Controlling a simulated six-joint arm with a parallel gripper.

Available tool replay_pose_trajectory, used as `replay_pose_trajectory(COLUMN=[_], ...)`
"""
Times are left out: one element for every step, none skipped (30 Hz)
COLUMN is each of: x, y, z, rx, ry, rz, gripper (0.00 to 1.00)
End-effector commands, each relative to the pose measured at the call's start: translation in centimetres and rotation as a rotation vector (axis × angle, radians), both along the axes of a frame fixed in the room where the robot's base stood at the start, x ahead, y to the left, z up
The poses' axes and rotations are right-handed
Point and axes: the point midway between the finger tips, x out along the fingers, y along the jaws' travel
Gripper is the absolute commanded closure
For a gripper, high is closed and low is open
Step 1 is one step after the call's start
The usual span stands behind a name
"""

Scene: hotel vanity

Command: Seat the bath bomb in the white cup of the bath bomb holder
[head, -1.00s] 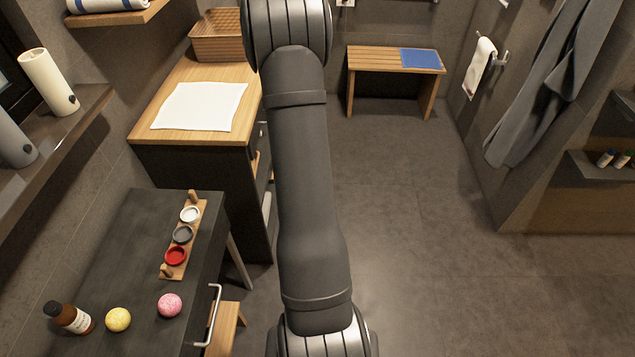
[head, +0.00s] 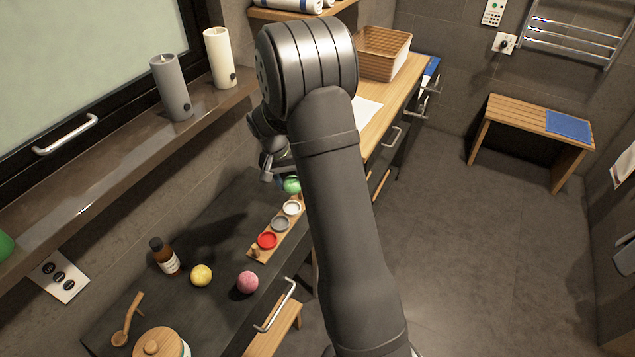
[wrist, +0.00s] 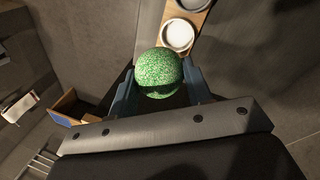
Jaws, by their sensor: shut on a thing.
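My gripper (wrist: 160,95) is shut on a speckled green bath bomb (wrist: 158,72), with a finger on each side of it. In the head view the green bath bomb (head: 291,185) is just beyond the white cup (head: 292,208), and my arm partly hides the gripper. The wooden bath bomb holder (head: 257,257) stands on the dark counter, with a grey cup (head: 281,223) and a red cup (head: 267,240) in line with the white one. In the wrist view the white cup (wrist: 178,35) appears empty, just above the bath bomb in the picture.
A yellow bath bomb (head: 201,275), a pink bath bomb (head: 247,282) and a brown bottle (head: 165,256) stand on the dark counter (head: 215,235) near the holder. A lidded jar (head: 160,345) and a wooden scoop (head: 127,322) are nearer. Candles stand on the window ledge (head: 130,155).

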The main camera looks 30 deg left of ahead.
Motion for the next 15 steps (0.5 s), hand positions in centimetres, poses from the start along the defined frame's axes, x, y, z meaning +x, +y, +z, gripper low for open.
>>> replay_pose_trajectory(x=[-0.3, -0.3, -0.4, -0.5, -0.5, -0.5, -0.4, -0.4, -0.4, -0.4, -0.4, -0.4, -0.4, -0.4, -0.4], y=[0.4, 0.5, 0.6, 0.6, 0.6, 0.6, 0.6, 0.6, 0.6, 0.6, 0.6, 0.6, 0.5, 0.5, 0.5], z=[0.1, 0.1, 0.1, 0.0, -0.1, -0.2, -0.3, -0.4, -0.6, -0.8, -0.9, -1.1, -1.3, -1.4, -1.6], rx=[0.0, 0.0, 0.0, 0.0, 0.0, 0.0, -0.001, -0.001, -0.001, -0.001, -0.001, -0.001, -0.001, 0.0, 0.0], ry=[-0.001, 0.0, 0.0, 0.0, 0.0, 0.0, 0.001, 0.001, 0.001, 0.001, 0.001, 0.001, 0.001, 0.001, 0.001], rz=[0.005, 0.007, 0.008, 0.009, 0.009, 0.009, 0.009, 0.009, 0.009, 0.009, 0.009, 0.009, 0.009, 0.008, 0.008], gripper=[0.78, 0.78, 0.78, 0.78, 0.78, 0.78, 0.78, 0.78, 0.78, 0.78, 0.78, 0.78, 0.78, 0.78, 0.78])
